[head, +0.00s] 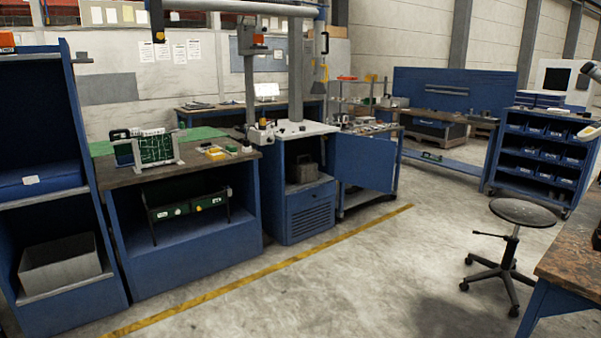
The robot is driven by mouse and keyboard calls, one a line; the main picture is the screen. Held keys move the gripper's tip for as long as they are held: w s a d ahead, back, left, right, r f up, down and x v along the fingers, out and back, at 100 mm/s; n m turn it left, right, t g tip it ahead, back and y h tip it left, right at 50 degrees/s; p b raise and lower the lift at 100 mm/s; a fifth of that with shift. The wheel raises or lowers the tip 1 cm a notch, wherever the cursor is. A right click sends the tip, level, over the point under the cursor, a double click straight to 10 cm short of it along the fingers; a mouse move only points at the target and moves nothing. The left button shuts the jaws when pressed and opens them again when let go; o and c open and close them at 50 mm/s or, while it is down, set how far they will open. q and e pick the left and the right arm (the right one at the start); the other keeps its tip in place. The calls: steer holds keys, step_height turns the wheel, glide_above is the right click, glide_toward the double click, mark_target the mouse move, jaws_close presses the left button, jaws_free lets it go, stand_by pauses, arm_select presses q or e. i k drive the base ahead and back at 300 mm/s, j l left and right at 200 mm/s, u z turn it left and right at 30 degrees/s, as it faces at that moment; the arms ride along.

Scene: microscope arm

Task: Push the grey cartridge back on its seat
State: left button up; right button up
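A dark grey block with a handle-like top (303,170) sits inside the blue cabinet (306,208), in the open upper compartment above a drawer and a vented panel. It looks like the grey cartridge, but it is small and shaded. I cannot tell how it sits relative to its seat. The cabinet's blue door (364,160) stands open to the right. Neither of my grippers shows in the head view.
A workbench (188,166) with a green circuit board stands left of the cabinet. A trolley (383,190) stands behind the open door. Grey floor with a yellow line (270,269) is clear in front. A stool (523,212) and wooden bench (577,255) stand at right.

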mark_target(303, 171)
steer(key=i+l, duration=0.1)
steer(key=i, duration=4.25)
steer(key=i+l+u, duration=0.2)
steer(key=i, duration=0.35)
steer(key=i+l+u, duration=0.2)
steer(key=i, duration=0.4)
steer(key=i+l+u, duration=0.15)
steer(key=i+l, duration=0.3)
steer(key=i, duration=0.05)
